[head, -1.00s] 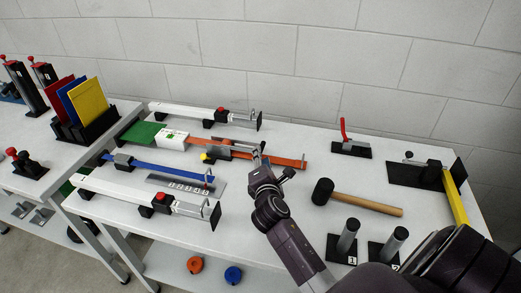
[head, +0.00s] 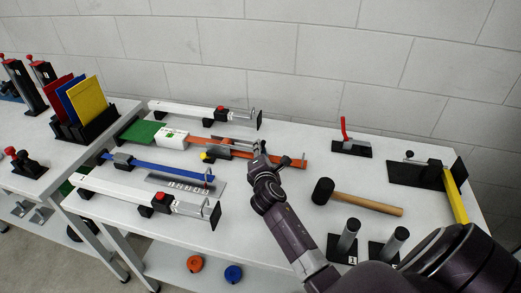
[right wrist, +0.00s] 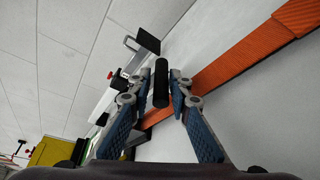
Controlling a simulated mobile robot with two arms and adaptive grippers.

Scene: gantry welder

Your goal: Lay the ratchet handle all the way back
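The ratchet (head: 213,150) sits on the orange strap (head: 290,161) in the middle of the bench, with a yellow knob at its left. My right gripper (head: 258,148) is over the strap at the ratchet's right end and hides part of it. In the right wrist view a black cylindrical grip (right wrist: 161,82), which looks like the handle's end, lies between the two fingers of my right gripper (right wrist: 161,86). Narrow gaps show on both sides of the grip, so the fingers look open around it. Any contact is unclear. My left gripper is not in view.
A white rail (head: 190,112) with a red button lies behind the strap; another white rail (head: 130,192) and a blue strap (head: 165,170) lie in front. Bench right of the strap is partly clear.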

